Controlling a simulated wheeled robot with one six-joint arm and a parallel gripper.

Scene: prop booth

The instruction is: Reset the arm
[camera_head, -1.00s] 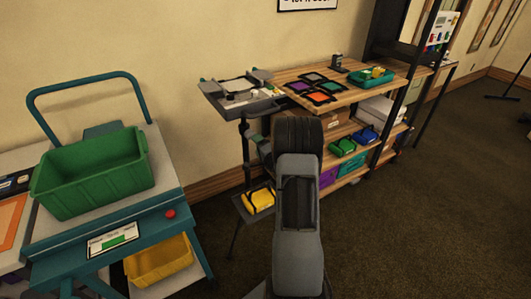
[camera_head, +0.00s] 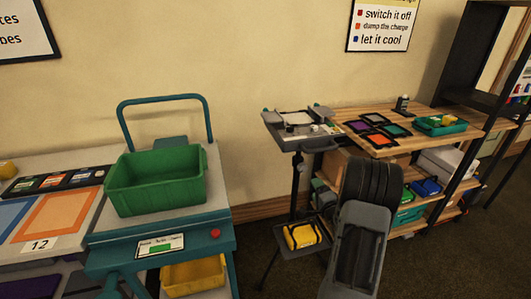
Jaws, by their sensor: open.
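My arm (camera_head: 358,235) rises from the bottom of the head view, right of the middle, with a dark ribbed joint at its top. It stands in front of the wooden shelf unit and hides part of it. My gripper is not in the picture, so its fingers and anything near them cannot be seen.
A teal cart (camera_head: 215,222) carries an empty green bin (camera_head: 157,195), with a yellow bin (camera_head: 192,277) below. A grey stand (camera_head: 290,148) holds a small tray. The wooden shelf (camera_head: 400,150) bears coloured squares and a green tray (camera_head: 440,126). A table (camera_head: 85,228) is at left.

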